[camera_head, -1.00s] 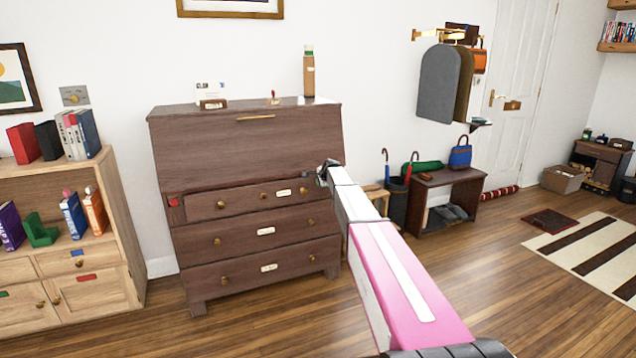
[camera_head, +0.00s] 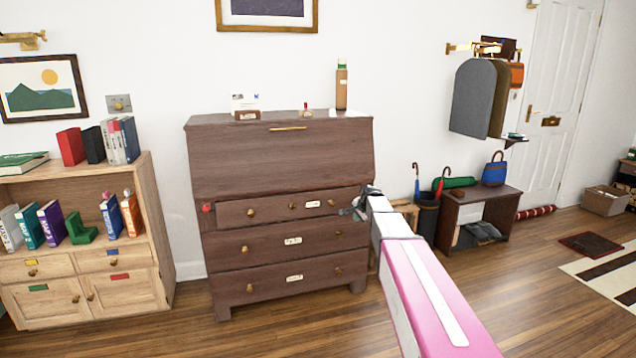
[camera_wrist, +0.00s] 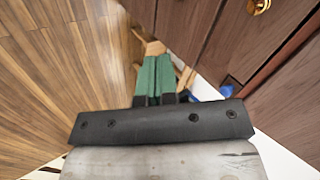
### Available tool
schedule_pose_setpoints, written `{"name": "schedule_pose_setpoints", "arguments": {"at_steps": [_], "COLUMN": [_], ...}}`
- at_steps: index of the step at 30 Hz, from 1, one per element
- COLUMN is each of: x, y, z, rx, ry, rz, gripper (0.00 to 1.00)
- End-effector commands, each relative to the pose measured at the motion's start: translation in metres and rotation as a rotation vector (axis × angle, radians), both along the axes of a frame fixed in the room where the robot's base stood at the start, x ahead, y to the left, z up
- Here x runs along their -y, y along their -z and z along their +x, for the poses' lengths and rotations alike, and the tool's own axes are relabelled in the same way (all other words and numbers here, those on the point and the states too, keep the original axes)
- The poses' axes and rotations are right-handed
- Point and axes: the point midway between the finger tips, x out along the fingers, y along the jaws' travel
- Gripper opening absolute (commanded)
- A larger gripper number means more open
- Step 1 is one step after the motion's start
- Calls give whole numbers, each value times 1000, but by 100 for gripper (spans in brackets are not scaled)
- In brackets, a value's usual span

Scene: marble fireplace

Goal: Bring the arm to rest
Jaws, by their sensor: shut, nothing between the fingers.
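My arm, with a pink and white link, reaches forward from the lower right in the head view. My gripper (camera_head: 352,210) is at its far end, in front of the right edge of the dark wooden bureau (camera_head: 270,165), level with its upper drawer. Whether it touches the bureau cannot be told. In the wrist view my gripper (camera_wrist: 155,62) shows two green-ended fingers side by side, shut and empty. Bureau drawer fronts (camera_wrist: 225,40) run close along the right of the wrist view. The bureau's lid and drawers look shut.
A pale bookcase (camera_head: 160,215) stands left of the bureau. A dark umbrella stand (camera_head: 427,218) and a shoe bench (camera_head: 475,208) stand to the right, past my gripper. A bottle (camera_head: 341,88) stands on the bureau.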

Motion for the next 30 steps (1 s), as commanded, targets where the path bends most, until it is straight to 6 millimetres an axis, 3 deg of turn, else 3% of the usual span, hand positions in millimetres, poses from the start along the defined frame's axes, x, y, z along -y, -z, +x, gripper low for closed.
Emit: {"name": "schedule_pose_setpoints", "arguments": {"at_steps": [1,9,21,25,30], "x": [-2,-8,-6,-4,-3], "y": [13,70,120,126,129], "z": [-32,-157,-346,-387,-410], "rx": [-26,-159,-368,-416,-444], "ry": [-44,-314,-752,-859,-927], "rz": [-36,-221,-416,-448,-466], "gripper": [0,0,0,0,0]}}
